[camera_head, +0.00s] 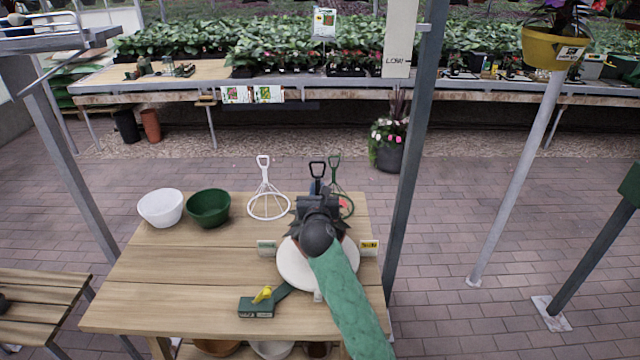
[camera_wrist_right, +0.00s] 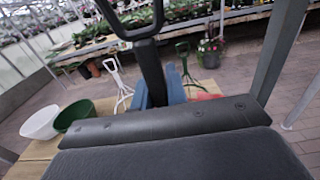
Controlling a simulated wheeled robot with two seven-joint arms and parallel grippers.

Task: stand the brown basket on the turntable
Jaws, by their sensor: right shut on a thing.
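My right gripper (camera_head: 317,194) reaches over the turntable from the front and is shut on the stem of a dark hanger with a loop handle (camera_head: 317,167). The handle rises above the fingers in the right wrist view (camera_wrist_right: 134,14), with blue finger pads (camera_wrist_right: 160,98) around the stem. The turntable (camera_head: 290,272) is a white round disc on the wooden table, partly covered by my green-sleeved right arm. My left gripper is not in view.
A white bowl (camera_head: 161,208), a green bowl (camera_head: 209,207) and a white wire hanger (camera_head: 267,201) stand at the table's back. A green hanger (camera_head: 336,172) stands behind my gripper. A green box with a yellow knob (camera_head: 257,306) lies front left. A dark post (camera_head: 410,150) rises right of the table.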

